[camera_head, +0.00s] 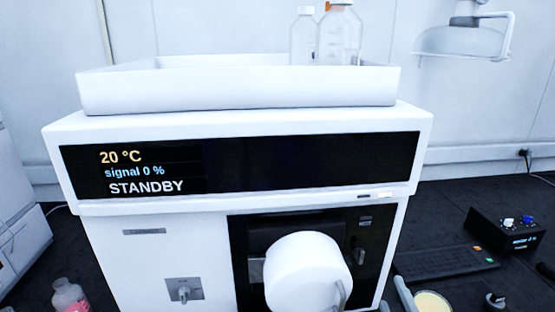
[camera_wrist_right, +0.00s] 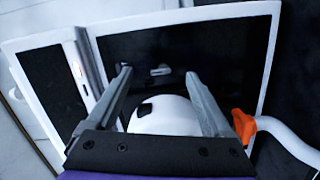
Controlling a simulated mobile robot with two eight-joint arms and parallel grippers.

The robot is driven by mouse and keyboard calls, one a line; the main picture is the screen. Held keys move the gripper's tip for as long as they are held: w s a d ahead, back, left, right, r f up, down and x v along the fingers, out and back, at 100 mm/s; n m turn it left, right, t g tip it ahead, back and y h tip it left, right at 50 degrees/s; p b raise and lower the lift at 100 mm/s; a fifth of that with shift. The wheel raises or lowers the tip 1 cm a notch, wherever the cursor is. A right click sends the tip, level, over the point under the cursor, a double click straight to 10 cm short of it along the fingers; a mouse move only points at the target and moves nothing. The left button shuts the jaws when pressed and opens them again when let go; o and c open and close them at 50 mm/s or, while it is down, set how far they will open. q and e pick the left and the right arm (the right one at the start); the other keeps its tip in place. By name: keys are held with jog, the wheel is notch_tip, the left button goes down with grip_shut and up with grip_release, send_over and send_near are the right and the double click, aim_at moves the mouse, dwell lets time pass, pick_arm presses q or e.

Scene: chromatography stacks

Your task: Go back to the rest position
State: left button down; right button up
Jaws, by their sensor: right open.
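My right gripper (camera_wrist_right: 157,74) shows in the right wrist view with its two grey fingers spread apart and nothing held between the tips. A white rounded part (camera_wrist_right: 165,117) shows between the fingers, lower down; I cannot tell if they touch. Behind them is the black front panel (camera_wrist_right: 235,50) of a white instrument. In the head view the instrument (camera_head: 150,255) fills the middle, its display reading 20 °C, signal 0 % and STANDBY. A white rounded shape (camera_head: 305,268) covers part of its black panel there. The gripper's fingers are not clear in the head view. My left gripper is not in view.
A white tray (camera_head: 235,92) with clear bottles (camera_head: 338,35) sits on top of the instrument. A black control box (camera_head: 505,230) and a keyboard (camera_head: 445,262) lie at the right. A pink-labelled bottle (camera_head: 68,296) stands at lower left. An orange part (camera_wrist_right: 243,126) is beside the right finger.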

jog(key=s+a+f+m+g+y+p, duration=0.1)
jog(key=s+a+f+m+g, duration=0.3)
jog(key=s+f+m+g, duration=0.2)
jog(key=s+a+f+m+g+p, duration=0.2)
jog(key=s+a+f+m+g, duration=0.3)
jog(key=s+f+m+g, duration=0.1)
jog(key=shift+s+f+m+y, duration=0.4)
jog(key=shift+s+f+m, duration=0.05)
jog(key=shift+s+m, duration=0.7)
jog(key=shift+a, duration=0.1)
